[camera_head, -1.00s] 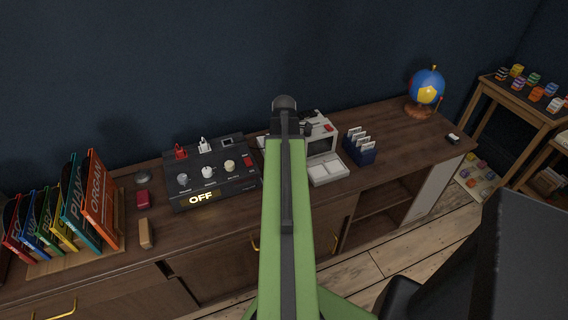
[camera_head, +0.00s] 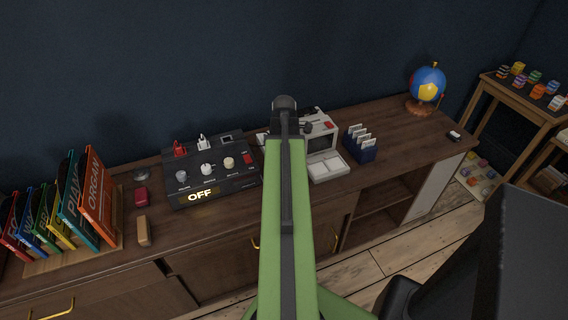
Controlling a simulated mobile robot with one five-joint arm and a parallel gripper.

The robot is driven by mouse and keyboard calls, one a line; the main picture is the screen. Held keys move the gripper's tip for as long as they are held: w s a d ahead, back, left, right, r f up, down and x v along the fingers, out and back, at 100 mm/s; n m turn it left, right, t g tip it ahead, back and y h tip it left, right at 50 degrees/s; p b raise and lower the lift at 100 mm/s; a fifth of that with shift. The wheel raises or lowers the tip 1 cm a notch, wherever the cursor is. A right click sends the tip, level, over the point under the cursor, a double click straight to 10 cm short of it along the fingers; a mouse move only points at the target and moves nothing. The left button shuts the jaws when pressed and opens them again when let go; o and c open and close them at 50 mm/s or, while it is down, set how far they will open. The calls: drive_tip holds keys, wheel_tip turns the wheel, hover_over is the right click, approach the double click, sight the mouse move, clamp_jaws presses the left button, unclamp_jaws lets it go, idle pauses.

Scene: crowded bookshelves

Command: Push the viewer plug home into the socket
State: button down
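A dark control box (camera_head: 215,185) with knobs and a lit "OFF" display (camera_head: 199,195) sits on the cabinet top. A red plug (camera_head: 180,149) and a white plug (camera_head: 203,142) stand at its back edge. A dark socket (camera_head: 227,138) to their right looks empty. I cannot tell which plug belongs to the viewer or how deep either sits. A grey-white viewer (camera_head: 320,138) with a red button stands right of the box, partly behind my green arm. My arm reaches forward between box and viewer, ending in a dark joint. My gripper's fingers are hidden behind it.
Slides stand in a blue holder (camera_head: 362,150) right of the viewer. A globe (camera_head: 427,86) stands farther right. Coloured books (camera_head: 70,205) fill a rack at left, near a red block (camera_head: 141,196) and a tan block (camera_head: 143,231). Wood is clear between holder and globe.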

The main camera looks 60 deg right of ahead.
drive_tip(key=shift+f+b, duration=0.35)
drive_tip(key=shift+f, duration=0.05)
drive_tip(key=c, duration=0.9)
unclamp_jaws()
drive_tip(key=shift+r, duration=0.1)
wheel_tip(320, 180, up, 17)
drive_tip(key=p, duration=1.7)
drive_tip(key=shift+r+p, duration=0.2)
drive_tip(key=shift+p, duration=0.1)
drive_tip(key=shift+w, duration=0.1)
